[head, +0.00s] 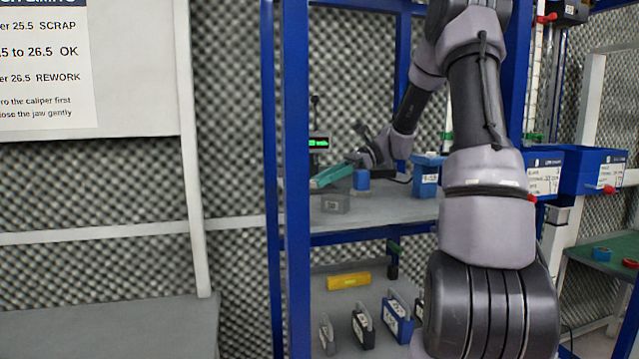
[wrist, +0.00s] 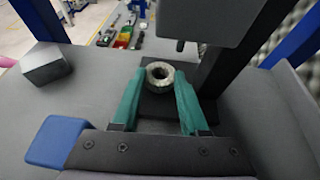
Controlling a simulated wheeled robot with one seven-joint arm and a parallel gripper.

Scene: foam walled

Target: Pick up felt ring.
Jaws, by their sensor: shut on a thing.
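A grey, mottled ring (wrist: 160,74), which I take to be the felt ring, sits between the teal fingertips in the wrist view. Its open hole faces the camera. My gripper (wrist: 160,82) is shut on it, with one finger against each side. The ring is over a dark plate (wrist: 161,106) at the foot of a dark upright stand; I cannot tell whether it touches the plate. In the head view my gripper (head: 322,181) reaches left over the grey shelf (head: 400,209), and the ring cannot be made out there.
A dark block of the stand (wrist: 199,20) overhangs just beyond the ring. A grey block (wrist: 50,66) and a blue block (wrist: 57,143) lie to the left. A green-lit display (head: 319,142) stands behind my gripper. A blue shelf post (head: 297,180) is close on its left.

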